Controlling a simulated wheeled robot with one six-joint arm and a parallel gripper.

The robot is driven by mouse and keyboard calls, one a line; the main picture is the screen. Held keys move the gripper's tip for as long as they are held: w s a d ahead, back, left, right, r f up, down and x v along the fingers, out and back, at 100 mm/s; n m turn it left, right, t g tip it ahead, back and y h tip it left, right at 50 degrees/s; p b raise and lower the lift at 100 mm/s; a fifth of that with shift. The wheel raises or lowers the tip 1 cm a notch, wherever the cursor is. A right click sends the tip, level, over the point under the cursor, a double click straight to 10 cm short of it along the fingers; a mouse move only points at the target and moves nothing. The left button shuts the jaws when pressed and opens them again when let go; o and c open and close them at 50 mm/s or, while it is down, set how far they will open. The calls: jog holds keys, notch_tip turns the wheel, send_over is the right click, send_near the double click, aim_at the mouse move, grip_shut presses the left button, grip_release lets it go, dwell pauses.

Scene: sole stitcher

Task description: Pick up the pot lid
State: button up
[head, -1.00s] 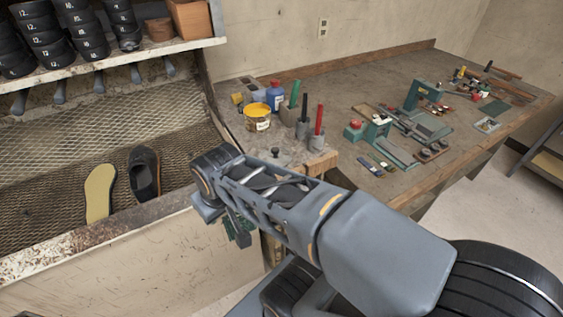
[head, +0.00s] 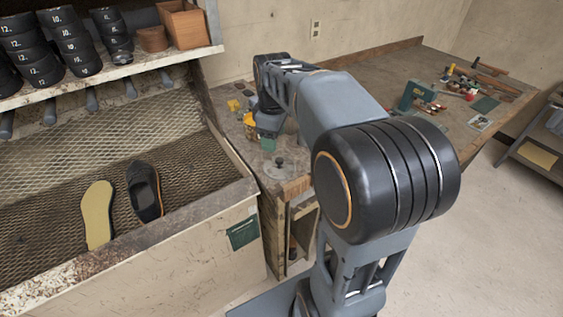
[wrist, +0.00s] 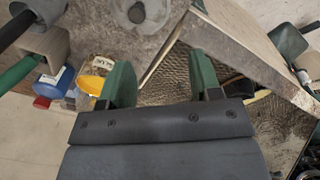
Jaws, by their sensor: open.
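The pot lid (head: 279,166) is a flat grey disc with a dark knob. It lies on the near left corner of the workbench in the head view. It also shows in the wrist view (wrist: 143,13), cut off by the top edge. My gripper (wrist: 162,76) has green fingers spread apart with nothing between them. In the head view my gripper (head: 268,143) hangs just behind the lid, over the bench; one green finger shows. The lid is ahead of the fingertips in the wrist view, apart from them.
A yellow pot (wrist: 90,85) and a blue bottle with a red cap (wrist: 52,80) stand close left of my gripper in the wrist view. A mesh-lined bin (head: 60,150) with a sole (head: 98,215) and a shoe (head: 144,190) adjoins the bench. Tools (head: 415,95) lie farther right.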

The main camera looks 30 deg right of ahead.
jog(key=w+d+n, duration=0.2)
jog(key=w+d, duration=0.1)
send_over(280, 159)
jog(key=shift+n+g, duration=0.3)
jog(key=shift+g, duration=0.1)
jog(key=f, duration=0.6)
jog(key=shift+w+a+f, duration=0.1)
jog(key=shift+w+f, duration=0.2)
jog(key=shift+w, duration=0.05)
jog(key=shift+s+f+p, duration=0.2)
jog(key=shift+f+p, duration=0.15)
jog(key=shift+f, duration=1.25)
jog(key=shift+s+f+p, duration=0.15)
jog(key=shift+f+p, duration=0.15)
jog(key=shift+f, duration=1.3)
jog(key=shift+c, duration=0.2)
jog(key=c, duration=1)
jog(key=shift+r, duration=0.15)
